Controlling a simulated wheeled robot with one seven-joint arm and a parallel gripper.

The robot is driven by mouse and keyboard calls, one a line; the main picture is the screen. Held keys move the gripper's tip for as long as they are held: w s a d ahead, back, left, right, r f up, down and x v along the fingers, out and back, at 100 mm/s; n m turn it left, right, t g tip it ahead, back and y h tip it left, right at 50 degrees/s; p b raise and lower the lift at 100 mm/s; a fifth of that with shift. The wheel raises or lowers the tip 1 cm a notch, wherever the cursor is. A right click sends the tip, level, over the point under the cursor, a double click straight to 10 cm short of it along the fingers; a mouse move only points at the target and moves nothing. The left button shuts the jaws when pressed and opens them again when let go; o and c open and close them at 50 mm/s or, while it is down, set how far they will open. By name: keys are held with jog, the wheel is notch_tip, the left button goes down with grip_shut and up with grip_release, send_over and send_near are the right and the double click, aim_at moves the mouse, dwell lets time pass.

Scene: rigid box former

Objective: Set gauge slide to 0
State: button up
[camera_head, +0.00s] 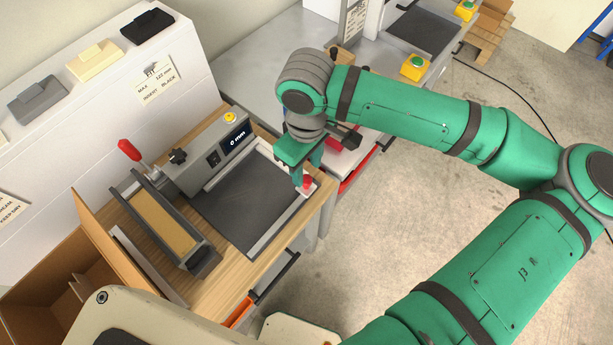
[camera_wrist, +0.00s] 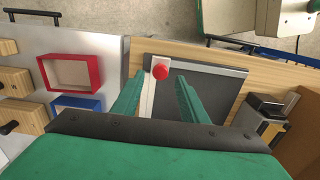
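The gauge slide is a pale piece with a red knob (camera_head: 307,183), at the right end of the dark bed (camera_head: 240,200) of the box former. In the wrist view the red knob (camera_wrist: 160,72) sits on a pale strip along the bed's left edge. My gripper (camera_head: 300,178) is pointed down at the knob in the head view. In the wrist view my gripper (camera_wrist: 160,84) is open, with the knob between or just beyond its fingertips; contact cannot be told. The display (camera_head: 236,139) is lit, its digits too small to read surely.
A red-handled lever (camera_head: 129,149) and a clamp bar (camera_head: 165,220) stand left of the bed. An open cardboard box (camera_head: 50,290) is at the lower left. Red (camera_wrist: 72,72) and blue (camera_wrist: 78,103) trays lie beside the bench. Floor (camera_head: 400,205) is clear on the right.

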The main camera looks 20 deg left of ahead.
aim_at(307, 179)
jog(key=shift+f, duration=3.05)
grip_shut()
